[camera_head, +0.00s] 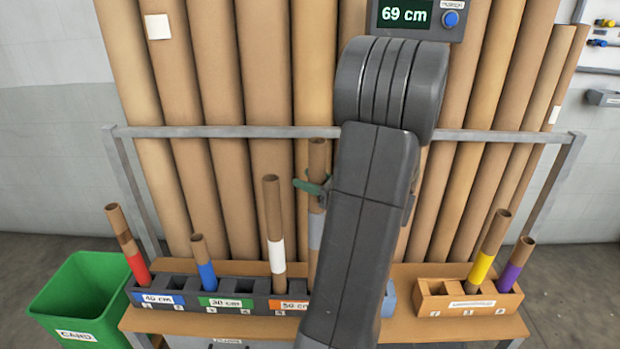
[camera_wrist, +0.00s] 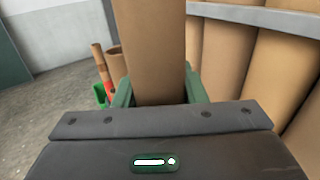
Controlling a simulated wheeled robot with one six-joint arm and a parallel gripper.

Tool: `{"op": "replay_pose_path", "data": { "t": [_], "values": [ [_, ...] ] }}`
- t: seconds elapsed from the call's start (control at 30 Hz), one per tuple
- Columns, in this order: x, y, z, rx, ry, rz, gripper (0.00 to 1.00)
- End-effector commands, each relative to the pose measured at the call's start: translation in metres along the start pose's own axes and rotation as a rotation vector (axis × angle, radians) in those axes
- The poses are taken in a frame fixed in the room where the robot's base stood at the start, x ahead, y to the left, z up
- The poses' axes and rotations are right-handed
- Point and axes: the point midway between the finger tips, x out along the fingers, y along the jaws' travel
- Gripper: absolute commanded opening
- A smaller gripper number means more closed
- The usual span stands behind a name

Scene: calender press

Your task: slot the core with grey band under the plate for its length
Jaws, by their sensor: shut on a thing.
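My gripper (camera_head: 312,187) is shut on the core with grey band (camera_head: 317,155), which stands upright. In the wrist view the brown core (camera_wrist: 150,45) sits between the green fingers. Its lower end is partly hidden by my arm, and I cannot tell whether it is in a slot. The dark rack bears a blue 40 cm plate (camera_head: 164,300), a green 30 cm plate (camera_head: 225,303) and an orange 50 cm plate (camera_head: 290,306). A display (camera_head: 404,14) reads 69 cm.
Red-banded (camera_head: 137,265), blue-banded (camera_head: 206,272) and white-banded (camera_head: 276,250) cores stand in the dark rack. Yellow-banded (camera_head: 481,266) and purple-banded (camera_head: 509,275) cores stand in the tan rack (camera_head: 430,303). A green bin (camera_head: 85,285) is left. A grey rail (camera_head: 230,132) crosses behind, before tall tubes.

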Motion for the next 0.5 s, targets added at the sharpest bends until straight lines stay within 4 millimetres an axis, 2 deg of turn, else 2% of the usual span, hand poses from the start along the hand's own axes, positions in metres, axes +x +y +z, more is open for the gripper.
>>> {"op": "replay_pose_path", "data": {
  "t": [0.5],
  "values": [
    [0.000, 0.000, -0.038, 0.002, -0.001, 0.000, 0.00]
  ]
}}
